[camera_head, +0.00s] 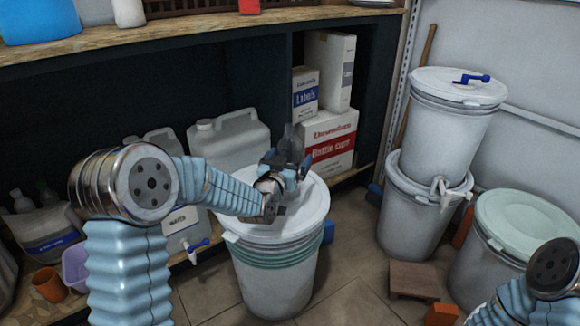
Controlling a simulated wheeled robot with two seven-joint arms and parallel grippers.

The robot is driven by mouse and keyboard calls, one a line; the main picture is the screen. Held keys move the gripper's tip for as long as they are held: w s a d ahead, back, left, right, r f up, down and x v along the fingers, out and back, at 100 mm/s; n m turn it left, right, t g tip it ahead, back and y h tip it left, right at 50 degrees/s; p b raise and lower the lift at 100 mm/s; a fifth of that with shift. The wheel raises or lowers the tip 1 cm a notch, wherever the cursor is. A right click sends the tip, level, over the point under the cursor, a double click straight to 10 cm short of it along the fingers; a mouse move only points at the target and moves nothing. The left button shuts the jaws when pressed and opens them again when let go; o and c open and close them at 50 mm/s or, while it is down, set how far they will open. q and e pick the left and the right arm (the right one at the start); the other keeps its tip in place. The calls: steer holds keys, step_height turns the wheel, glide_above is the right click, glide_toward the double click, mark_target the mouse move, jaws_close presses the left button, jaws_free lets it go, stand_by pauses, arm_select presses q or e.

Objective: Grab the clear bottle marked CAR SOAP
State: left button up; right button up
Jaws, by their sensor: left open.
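My left gripper (287,165) is open above the white lid of the middle drum (275,255). A clear greyish bottle (290,138) shows just behind the gripper, upright. The gripper covers its lower part, so I cannot tell whether the fingers are around it or only in front of it. No CAR SOAP lettering can be read from here. Only a link of my right arm shows at the lower right; the right gripper is out of the picture.
A large whitish jug (230,140) and stacked boxes (328,140) stand on the shelf behind. Two stacked white drums (455,125) and a green-lidded drum (515,225) stand at the right.

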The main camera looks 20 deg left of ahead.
arm_select(q)
steer(key=shift+w, duration=0.4)
steer(key=c, duration=1)
steer(key=shift+r, duration=0.1)
steer(key=shift+c, duration=0.2)
